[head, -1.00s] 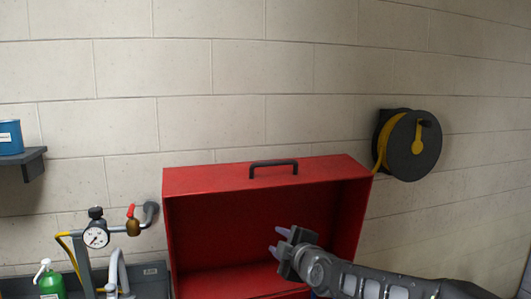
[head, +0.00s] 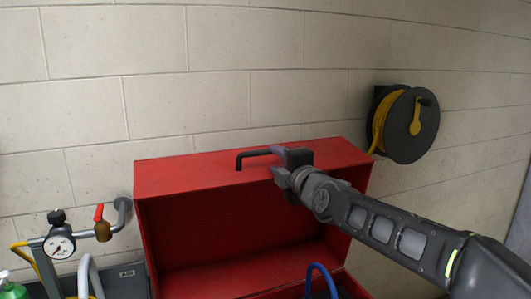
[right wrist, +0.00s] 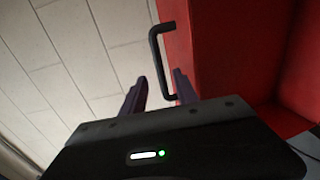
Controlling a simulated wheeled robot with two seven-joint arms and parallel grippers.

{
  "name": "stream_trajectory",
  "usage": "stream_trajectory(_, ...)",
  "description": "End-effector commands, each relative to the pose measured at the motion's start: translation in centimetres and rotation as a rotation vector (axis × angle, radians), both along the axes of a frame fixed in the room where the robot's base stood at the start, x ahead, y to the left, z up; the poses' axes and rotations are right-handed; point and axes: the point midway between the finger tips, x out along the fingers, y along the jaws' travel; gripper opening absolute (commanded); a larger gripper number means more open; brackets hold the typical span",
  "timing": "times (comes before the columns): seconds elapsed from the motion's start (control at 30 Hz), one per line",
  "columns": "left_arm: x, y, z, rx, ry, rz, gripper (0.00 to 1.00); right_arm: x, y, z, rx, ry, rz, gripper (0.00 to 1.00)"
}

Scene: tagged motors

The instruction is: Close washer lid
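The red washer lid (head: 215,172) stands raised and open, its hollow inside facing me. A black bar handle (head: 250,155) is on its top edge. My right gripper (head: 284,165) is at the right end of the handle in the head view. In the right wrist view its two fingers (right wrist: 160,90) are apart, and the handle's near end (right wrist: 168,94) lies between their tips. Whether the fingers touch the handle I cannot tell. The left gripper is out of view.
A yellow hose reel (head: 411,126) hangs on the block wall at right. A pressure gauge (head: 59,246) and a red-handled valve (head: 101,224) stand left of the lid. A blue hose (head: 321,272) curves up in front of the lid's opening. A green bottle (head: 12,288) is at lower left.

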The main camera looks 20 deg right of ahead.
Motion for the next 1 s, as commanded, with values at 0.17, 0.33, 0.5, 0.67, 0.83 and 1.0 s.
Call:
stream_trajectory(0.17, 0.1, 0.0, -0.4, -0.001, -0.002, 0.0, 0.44, 1.6, 0.0, -0.3, 0.001, 0.001, 0.001, 0.36)
stream_trajectory(0.33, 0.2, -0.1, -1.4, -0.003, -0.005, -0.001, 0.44, 4.1, -0.2, -0.5, -0.002, 0.0, 0.0, 0.36)
stream_trajectory(0.5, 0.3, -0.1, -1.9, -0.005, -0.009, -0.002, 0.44, 6.4, -0.4, -0.5, -0.002, 0.002, -0.002, 0.36)
stream_trajectory(0.67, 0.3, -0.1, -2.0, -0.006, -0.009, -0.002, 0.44, 7.5, -0.5, -0.4, 0.0, 0.001, -0.001, 0.36)
stream_trajectory(0.83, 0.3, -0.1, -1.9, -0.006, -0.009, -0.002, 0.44, 7.7, -0.4, -0.3, 0.001, 0.001, 0.0, 0.36)
stream_trajectory(1.0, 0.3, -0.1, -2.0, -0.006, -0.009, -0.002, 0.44, 7.6, -0.4, -0.3, 0.001, 0.001, 0.0, 0.31)
